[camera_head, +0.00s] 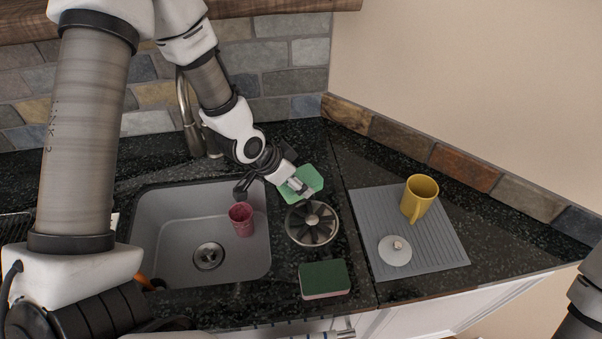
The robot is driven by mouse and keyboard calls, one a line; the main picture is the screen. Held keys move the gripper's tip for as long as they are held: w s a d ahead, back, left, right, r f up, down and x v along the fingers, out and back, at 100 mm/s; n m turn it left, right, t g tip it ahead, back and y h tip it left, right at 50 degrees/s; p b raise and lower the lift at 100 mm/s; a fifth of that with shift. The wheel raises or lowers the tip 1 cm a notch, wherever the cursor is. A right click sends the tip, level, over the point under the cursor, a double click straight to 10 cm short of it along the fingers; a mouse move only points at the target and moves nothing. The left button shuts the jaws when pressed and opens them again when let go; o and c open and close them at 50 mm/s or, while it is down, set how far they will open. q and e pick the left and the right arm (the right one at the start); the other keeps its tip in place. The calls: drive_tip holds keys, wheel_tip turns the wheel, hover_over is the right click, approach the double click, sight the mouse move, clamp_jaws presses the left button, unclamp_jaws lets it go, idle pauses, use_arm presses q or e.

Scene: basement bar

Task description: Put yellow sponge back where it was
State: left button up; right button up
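No yellow sponge can be made out. A dark green sponge with a pale pinkish underside (325,279) lies on the black counter at the front, right of the sink. A flat light green item (313,178) lies on the counter behind the round strainer. My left gripper (270,190) reaches in over the sink's back right corner, its fingers spread wide and nothing visible between them. One finger is over the sink edge, the other overlaps the light green item in the picture; contact cannot be told. My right gripper is out of view; only part of that arm shows at the right edge.
The grey sink (165,235) holds a pink-red cup (241,219). A round metal strainer (312,223) sits right of it. A grey drying mat (440,247) bears a yellow mug (418,198) and a white lid (395,251). A faucet (190,115) stands behind the sink.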

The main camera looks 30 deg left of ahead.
sight(301, 171)
use_arm(q)
drive_tip(key=w, duration=0.1)
drive_tip(key=w+a+p, duration=0.1)
drive_tip(key=w, duration=0.1)
drive_tip(key=w+p, duration=0.1)
drive_tip(key=w, duration=0.1)
drive_tip(key=shift+a+f, duration=0.2)
drive_tip(key=shift+a, duration=0.2)
drive_tip(key=shift+w+a+f, duration=0.1)
drive_tip(key=shift+w+f, duration=0.15)
drive_tip(key=shift+f, duration=0.05)
wheel_tip(301, 171, down, 2)
drive_tip(key=shift+s+f+p, duration=0.1)
drive_tip(key=shift+f+p, duration=0.15)
drive_tip(key=shift+p, duration=0.5)
drive_tip(key=shift+f, duration=0.4)
drive_tip(key=o, duration=1.5)
drive_tip(key=shift+c, duration=0.2)
drive_tip(key=shift+r, duration=0.1)
